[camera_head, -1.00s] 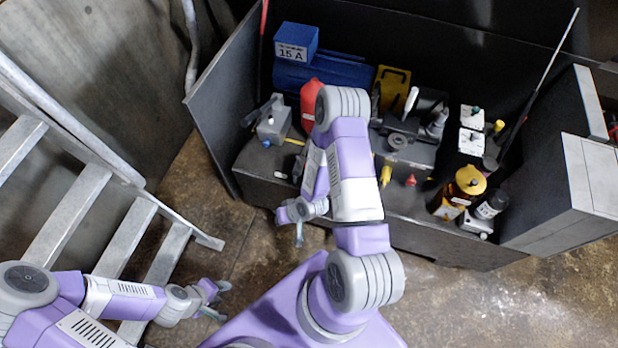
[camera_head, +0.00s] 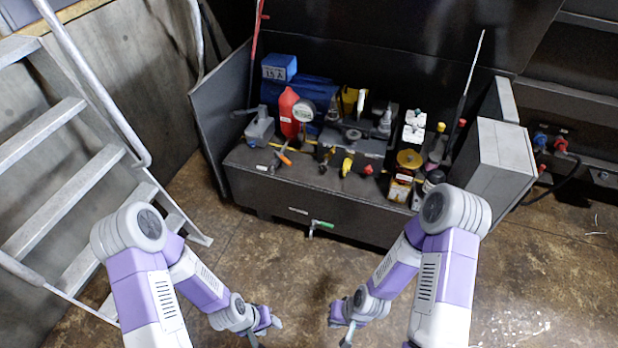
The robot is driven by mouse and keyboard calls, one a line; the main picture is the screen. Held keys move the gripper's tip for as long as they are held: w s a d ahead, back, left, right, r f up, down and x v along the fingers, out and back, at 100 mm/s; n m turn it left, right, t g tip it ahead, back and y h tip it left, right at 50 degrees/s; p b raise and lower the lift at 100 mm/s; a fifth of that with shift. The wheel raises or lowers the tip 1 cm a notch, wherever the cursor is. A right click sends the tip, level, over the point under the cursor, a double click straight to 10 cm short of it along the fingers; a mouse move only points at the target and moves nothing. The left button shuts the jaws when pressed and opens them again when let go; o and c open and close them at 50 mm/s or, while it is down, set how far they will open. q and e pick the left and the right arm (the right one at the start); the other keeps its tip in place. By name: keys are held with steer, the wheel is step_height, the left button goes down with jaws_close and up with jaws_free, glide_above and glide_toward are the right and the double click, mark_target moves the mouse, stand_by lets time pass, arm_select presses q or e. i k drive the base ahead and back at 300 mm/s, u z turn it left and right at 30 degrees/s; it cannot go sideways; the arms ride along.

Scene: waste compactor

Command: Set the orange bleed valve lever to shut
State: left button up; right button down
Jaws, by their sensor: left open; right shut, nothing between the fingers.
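A small orange lever (camera_head: 284,158) shows on the top of the dark bench unit, near its front edge and left of the middle. It points obliquely; its exact setting is too small to tell. My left gripper (camera_head: 266,330) is open and empty, low in front of the bench and well apart from the lever. My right gripper (camera_head: 341,328) is shut with nothing in it, also low in front of the bench and to the right of the left one.
A metal ladder (camera_head: 60,180) stands left. Floor before the bench is clear.

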mark_target(281, 156)
steer(key=u, duration=0.65)
steer(key=i, duration=0.6)
steer(key=u, duration=0.7)
steer(key=i, duration=0.75)
steer(key=z, duration=0.7)
steer(key=i, duration=0.45)
steer(key=z, duration=0.4)
